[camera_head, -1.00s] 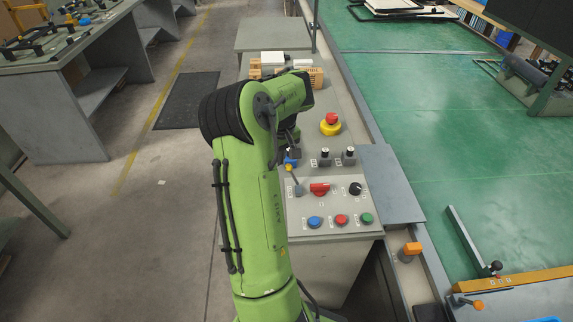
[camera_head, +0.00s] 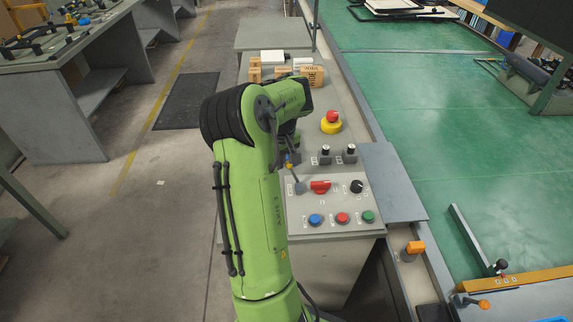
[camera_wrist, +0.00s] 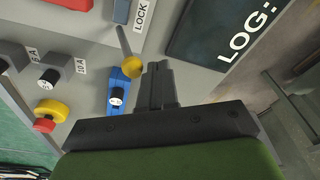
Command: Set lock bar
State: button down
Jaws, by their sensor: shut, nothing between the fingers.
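A thin grey lever with a yellow ball knob (camera_wrist: 132,66) stands by the LOCK label (camera_wrist: 144,14) in the wrist view; I take it for the lock bar. In the head view the lever's grey lower part (camera_head: 298,185) shows at the panel's left edge, partly behind my arm. My gripper (camera_wrist: 158,68) is shut and empty. In the wrist view its tips appear just right of the knob; I cannot tell whether they touch. A blue part with a black knob (camera_wrist: 118,94) sits left of the fingers.
The panel carries a red switch (camera_head: 320,187), a black dial (camera_head: 357,186) and blue, red and green buttons (camera_head: 342,218). Two black knobs (camera_head: 337,154) and a yellow-red emergency stop (camera_head: 332,121) stand behind. A dark LOG board (camera_wrist: 222,32) lies right of the gripper.

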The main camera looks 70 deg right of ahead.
jog(key=shift+f+b, duration=0.4)
jog(key=shift+f, duration=0.35)
jog(key=shift+s+r, duration=0.1)
jog(key=shift+s, duration=0.05)
jog(key=shift+s+d+r+p, duration=0.15)
jog(key=shift+s+d+p, duration=0.2)
jog(key=shift+s, duration=0.35)
jog(key=shift+s+d+r+p, duration=0.1)
jog(key=shift+s+d+p, duration=0.1)
jog(key=shift+s+d, duration=0.4)
jog(key=shift+s+a, duration=0.15)
